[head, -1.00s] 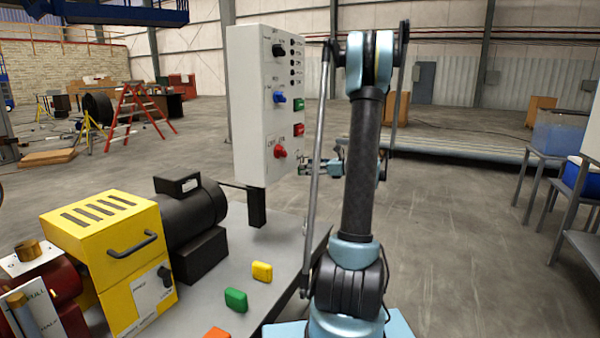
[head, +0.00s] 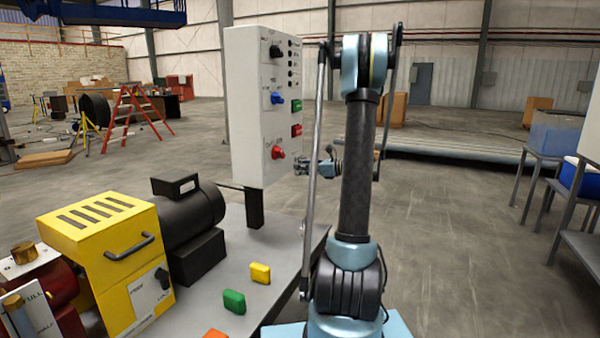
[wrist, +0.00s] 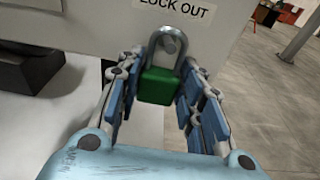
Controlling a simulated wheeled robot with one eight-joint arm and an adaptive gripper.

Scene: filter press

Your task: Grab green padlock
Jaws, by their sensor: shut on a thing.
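The green padlock (wrist: 158,86) shows in the wrist view, with a dark green body and a grey metal shackle pointing up. It is upright just below the "LOCK OUT" label (wrist: 175,8) on the pale panel. A grey round part shows inside the shackle; I cannot tell if the padlock hangs on it. My gripper (wrist: 157,94) has its blue-padded fingers on both sides of the padlock body and is shut on it. In the head view my gripper (head: 304,169) is small, by the lower right side of the control box (head: 250,120); the padlock cannot be made out there.
A yellow machine (head: 105,240) and a black motor (head: 190,225) stand at left.

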